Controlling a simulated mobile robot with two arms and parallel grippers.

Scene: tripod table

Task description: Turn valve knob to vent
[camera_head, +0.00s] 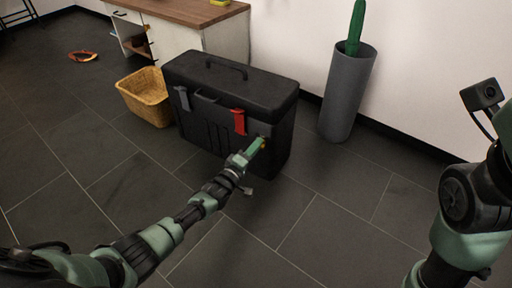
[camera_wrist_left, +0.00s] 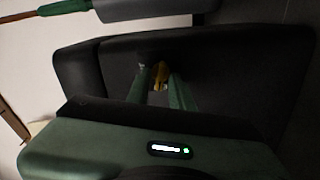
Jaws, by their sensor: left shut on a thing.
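A large black case (camera_head: 225,85) with a top handle stands on the floor in the middle of the head view. A small yellow valve knob (camera_head: 263,145) sits low on its front face at the right; in the left wrist view the knob (camera_wrist_left: 160,74) shows between the green fingers. My left gripper (camera_head: 257,147) reaches the case front and is shut on the knob. The fingers hide part of the knob, and I cannot tell which way it points. My right arm stands at the right edge, with its gripper out of view.
A red latch (camera_head: 240,121) and a grey latch (camera_head: 182,98) are on the case front. A wicker basket (camera_head: 146,97) stands left of it, a tall grey cylinder (camera_head: 346,95) right. A wood-topped cabinet (camera_head: 215,40) is behind. The tiled floor in front is clear.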

